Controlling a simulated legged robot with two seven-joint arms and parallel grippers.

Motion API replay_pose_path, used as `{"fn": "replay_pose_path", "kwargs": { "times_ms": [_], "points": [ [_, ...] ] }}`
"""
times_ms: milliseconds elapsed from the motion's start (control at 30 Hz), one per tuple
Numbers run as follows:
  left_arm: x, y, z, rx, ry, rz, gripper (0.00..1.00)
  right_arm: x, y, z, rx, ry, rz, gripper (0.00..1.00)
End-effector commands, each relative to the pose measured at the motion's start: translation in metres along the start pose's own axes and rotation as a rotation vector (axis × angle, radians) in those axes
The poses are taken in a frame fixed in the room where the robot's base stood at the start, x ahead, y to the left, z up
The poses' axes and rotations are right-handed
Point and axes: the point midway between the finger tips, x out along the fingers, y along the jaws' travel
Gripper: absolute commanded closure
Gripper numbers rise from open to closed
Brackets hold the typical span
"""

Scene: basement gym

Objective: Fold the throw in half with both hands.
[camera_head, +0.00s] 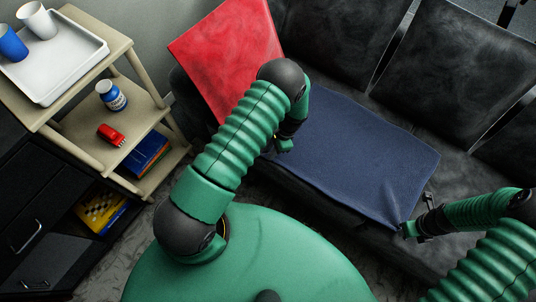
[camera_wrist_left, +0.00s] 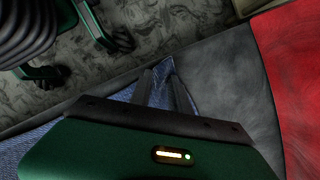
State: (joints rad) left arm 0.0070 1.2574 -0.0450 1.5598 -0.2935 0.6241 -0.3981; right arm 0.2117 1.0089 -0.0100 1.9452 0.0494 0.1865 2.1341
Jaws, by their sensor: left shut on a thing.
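The dark blue throw (camera_head: 350,155) lies spread over the black sofa seat, its near edge along the seat front. My left gripper (camera_head: 284,146) is at the throw's near left corner, partly hidden by my arm. The left wrist view shows its fingers (camera_wrist_left: 163,92) shut on the throw, with a small peak of blue cloth (camera_wrist_left: 167,66) sticking out between them. My right gripper (camera_head: 408,230) is at the throw's near right corner, where creases run in the cloth. It is too small to tell whether its fingers are shut.
A red cushion (camera_head: 228,55) leans at the sofa's left end. Black back cushions (camera_head: 455,65) stand behind the throw. At left, a wooden shelf (camera_head: 85,140) holds a white tray (camera_head: 75,65) with two cups, a bottle (camera_head: 111,95), a red toy car (camera_head: 111,134) and books (camera_head: 146,155).

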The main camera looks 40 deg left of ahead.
Motion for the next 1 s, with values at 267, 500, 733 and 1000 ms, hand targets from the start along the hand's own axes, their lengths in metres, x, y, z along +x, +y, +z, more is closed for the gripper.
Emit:
{"fn": "replay_pose_path", "kwargs": {
  "times_ms": [267,500,733,1000],
  "points": [
    [0.001,0.000,0.000,0.000,0.000,0.000,1.00,0.000,0.000,0.000,0.001,0.000,-0.001,1.00],
    [0.001,0.000,0.000,0.000,0.000,0.000,1.00,0.000,-0.001,-0.001,0.001,0.001,-0.001,1.00],
    [-0.013,-0.001,0.004,-0.001,0.003,-0.002,1.00,0.000,-0.001,-0.001,0.001,0.001,-0.001,1.00],
    [-0.047,0.000,0.017,0.000,0.001,-0.001,1.00,0.000,-0.001,-0.001,0.001,0.000,-0.001,1.00]
  ]
}}
